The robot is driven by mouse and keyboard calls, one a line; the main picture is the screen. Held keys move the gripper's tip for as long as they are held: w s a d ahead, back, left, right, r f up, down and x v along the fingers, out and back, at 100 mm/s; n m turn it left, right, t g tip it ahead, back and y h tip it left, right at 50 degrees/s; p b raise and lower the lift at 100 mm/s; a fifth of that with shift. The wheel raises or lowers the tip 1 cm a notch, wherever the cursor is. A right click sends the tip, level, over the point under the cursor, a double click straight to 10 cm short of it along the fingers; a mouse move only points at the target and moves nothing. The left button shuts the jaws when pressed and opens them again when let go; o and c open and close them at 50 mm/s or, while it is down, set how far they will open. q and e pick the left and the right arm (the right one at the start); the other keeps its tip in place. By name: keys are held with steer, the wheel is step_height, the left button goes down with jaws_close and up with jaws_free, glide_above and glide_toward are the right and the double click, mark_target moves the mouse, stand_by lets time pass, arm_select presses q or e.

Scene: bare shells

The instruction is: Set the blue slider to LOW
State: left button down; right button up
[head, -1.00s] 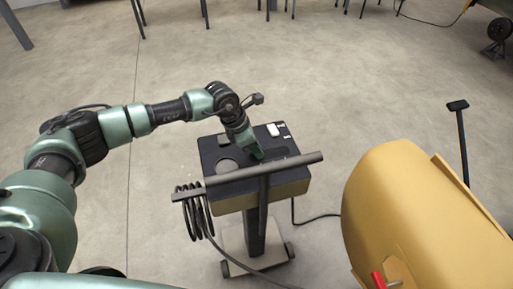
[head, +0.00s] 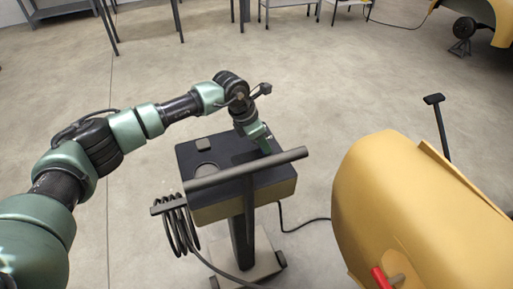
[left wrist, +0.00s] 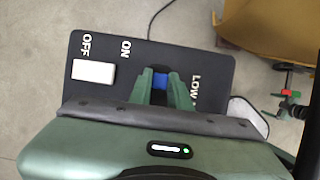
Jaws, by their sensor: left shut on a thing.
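The control box (head: 192,160) stands on a post, its dark top facing up. In the left wrist view its panel (left wrist: 220,70) carries white letters OFF, ON and LOW. The blue slider (left wrist: 160,79) shows between the fingers of my left gripper (left wrist: 161,76), which is shut on it. LOW (left wrist: 195,88) is just right of the right finger, which hides part of the lettering around it. In the head view my left gripper (head: 267,146) is at the box's far right, and the slider is hidden. My right gripper is in neither view.
A white switch (left wrist: 93,71) sits beside OFF. A dark handle bar (head: 250,167) crosses the box's near side, with a coiled cable (head: 178,230) at its left. A yellow shell (head: 390,190) with a red-handled tool (head: 381,277) stands at right. Floor is clear behind the box.

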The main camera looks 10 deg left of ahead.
mark_target(256, 154)
arm_select(q)
steer(key=c, duration=1.3)
jaws_free()
steer(key=shift+w+d, duration=0.1)
steer(key=shift+d, duration=0.15)
steer(key=shift+a+r, duration=0.1)
steer(key=b+v, duration=0.2)
steer(key=v, duration=0.5)
steer(key=shift+r, duration=0.25)
